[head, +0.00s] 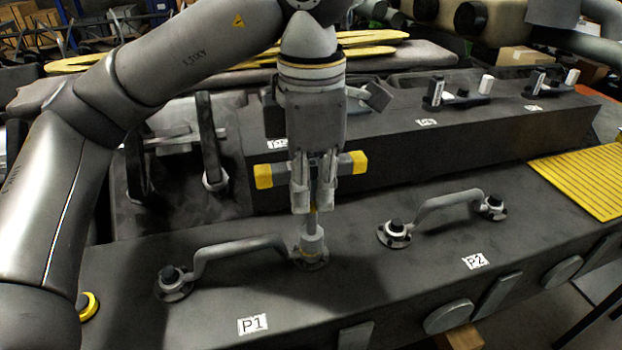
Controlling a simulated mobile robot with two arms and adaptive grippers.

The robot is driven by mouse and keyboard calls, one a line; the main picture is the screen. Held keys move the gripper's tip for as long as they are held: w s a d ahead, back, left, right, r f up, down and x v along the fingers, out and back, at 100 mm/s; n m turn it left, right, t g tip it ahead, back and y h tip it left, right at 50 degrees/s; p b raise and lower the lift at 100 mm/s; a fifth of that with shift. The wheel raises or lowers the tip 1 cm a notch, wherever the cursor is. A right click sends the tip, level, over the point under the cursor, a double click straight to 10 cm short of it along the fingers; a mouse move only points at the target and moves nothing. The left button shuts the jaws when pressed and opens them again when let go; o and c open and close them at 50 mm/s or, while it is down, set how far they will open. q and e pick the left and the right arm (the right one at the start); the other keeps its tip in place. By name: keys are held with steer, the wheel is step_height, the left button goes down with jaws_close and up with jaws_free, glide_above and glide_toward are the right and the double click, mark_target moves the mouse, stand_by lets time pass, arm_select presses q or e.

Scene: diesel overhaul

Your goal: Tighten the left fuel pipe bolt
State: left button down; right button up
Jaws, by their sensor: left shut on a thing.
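My left gripper (314,203) points down and is shut on a T-handle tool with yellow ends (263,176). The tool's grey socket (313,246) stands upright at the right-end flange of the P1 fuel pipe (240,247). The bolt there is hidden by the socket; I cannot tell how far the socket is over it. The dark bolt (169,273) at the pipe's left end is uncovered. The P2 fuel pipe (448,201) lies to the right, with dark bolts (397,226) at its ends. My right gripper is not in view.
P1 (252,325) and P2 (475,261) labels mark the dark engine ledge. A raised block (400,145) with several upright fittings stands behind. A yellow ribbed mat (588,182) lies at the right. The ledge between the two pipes is clear.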

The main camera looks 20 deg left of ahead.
arm_select(q)
steer(key=m, duration=0.3)
steer(key=shift+m+p, duration=0.4)
steer(key=m, duration=0.4)
steer(key=shift+p, duration=0.35)
steer(key=m, duration=0.5)
steer(key=shift+p, duration=0.3)
steer(key=m, duration=0.3)
steer(key=shift+m, duration=0.3)
steer(key=shift+f, duration=0.1)
